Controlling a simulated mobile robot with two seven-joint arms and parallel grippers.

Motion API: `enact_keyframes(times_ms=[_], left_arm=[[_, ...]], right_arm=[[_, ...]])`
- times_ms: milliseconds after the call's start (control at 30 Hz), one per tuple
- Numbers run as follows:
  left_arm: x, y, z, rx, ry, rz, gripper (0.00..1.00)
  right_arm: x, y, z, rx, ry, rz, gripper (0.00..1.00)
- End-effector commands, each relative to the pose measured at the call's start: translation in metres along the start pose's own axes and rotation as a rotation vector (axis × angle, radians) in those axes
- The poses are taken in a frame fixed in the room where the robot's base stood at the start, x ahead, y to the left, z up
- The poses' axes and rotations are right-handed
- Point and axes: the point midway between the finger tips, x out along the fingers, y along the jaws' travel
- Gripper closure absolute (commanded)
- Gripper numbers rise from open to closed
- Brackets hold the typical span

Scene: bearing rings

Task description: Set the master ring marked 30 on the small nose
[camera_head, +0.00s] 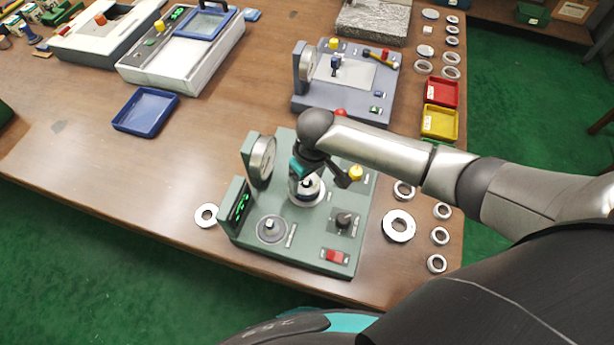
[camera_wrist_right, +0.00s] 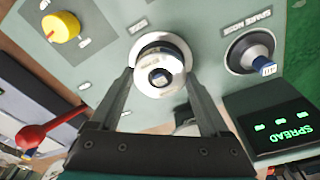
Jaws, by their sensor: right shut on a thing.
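The green gauge station (camera_head: 285,255) stands near the table's front edge. My right gripper (camera_head: 308,182) is over its middle, shut on a pale metal ring (camera_head: 311,199). In the right wrist view the ring (camera_wrist_right: 174,80) sits between my two fingertips (camera_wrist_right: 160,76), and a dark-rimmed nose (camera_wrist_right: 159,76) shows through its opening. The ring looks around or just over this nose; I cannot tell how far down it is. Its mark is not readable. Another nose (camera_head: 269,228), labelled spare nose, stands bare at the station's front left; it also shows in the right wrist view (camera_wrist_right: 252,50). My left gripper is out of view.
The station carries a dial gauge (camera_head: 262,158), a green-lit display (camera_head: 239,206), a black knob (camera_head: 344,219) and a red switch (camera_head: 335,256). Loose rings lie right of it, including a large one (camera_head: 398,226); another (camera_head: 206,215) lies left. A blue tray (camera_head: 146,111) is farther left.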

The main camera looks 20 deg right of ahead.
Motion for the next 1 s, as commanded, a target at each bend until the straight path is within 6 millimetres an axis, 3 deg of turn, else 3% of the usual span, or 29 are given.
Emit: enact_keyframes(times_ms=[400,433,567,867,1000], left_arm=[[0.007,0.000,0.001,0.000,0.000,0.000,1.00],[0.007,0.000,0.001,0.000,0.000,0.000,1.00],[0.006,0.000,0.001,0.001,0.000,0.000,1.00],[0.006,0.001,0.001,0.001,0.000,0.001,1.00],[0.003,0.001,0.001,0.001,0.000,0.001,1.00]], right_arm=[[0.012,0.000,0.001,0.001,0.002,0.000,1.00],[0.012,0.000,0.001,0.001,0.002,0.000,0.18],[0.011,0.000,0.001,0.001,0.002,0.000,0.03],[0.011,0.000,0.002,0.000,-0.002,0.000,0.00],[0.000,0.000,0.001,0.000,0.001,-0.001,0.00]])
